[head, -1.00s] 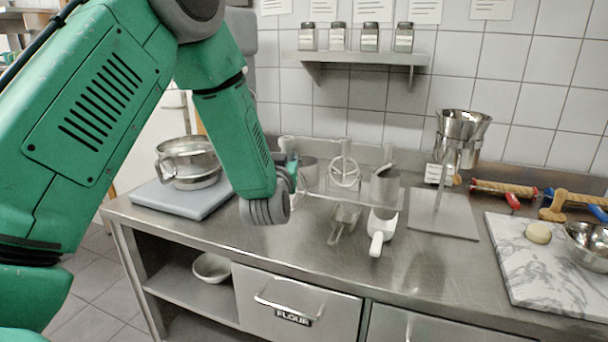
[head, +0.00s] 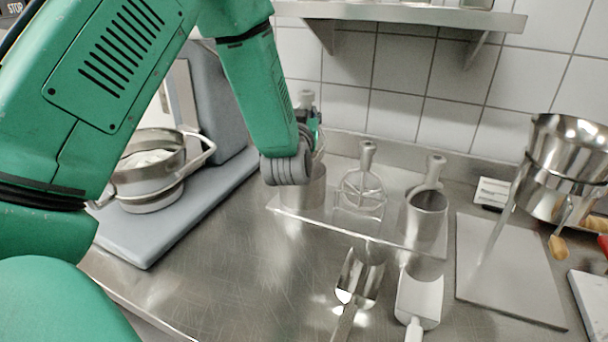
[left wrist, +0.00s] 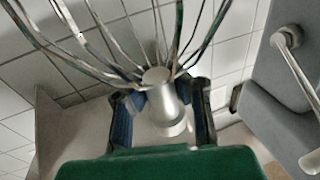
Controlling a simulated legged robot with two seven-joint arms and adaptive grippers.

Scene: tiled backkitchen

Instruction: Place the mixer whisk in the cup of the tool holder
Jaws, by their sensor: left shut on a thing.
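My left gripper (head: 314,132) is shut on the mixer whisk. In the left wrist view the hub (left wrist: 165,105) is between the two fingers (left wrist: 166,122), with the wires (left wrist: 150,40) fanning away. The tool holder (head: 340,226) is a clear plate on the counter. Its left metal cup (head: 311,187) is beside and below the gripper, partly covered by it. My right gripper is not visible.
Scoops (head: 357,280) (head: 420,298) lie in front. A scale (head: 170,225) bearing a bowl (head: 148,165) is left; a funnel stand (head: 510,270) is right. A shelf (head: 430,16) hangs above.

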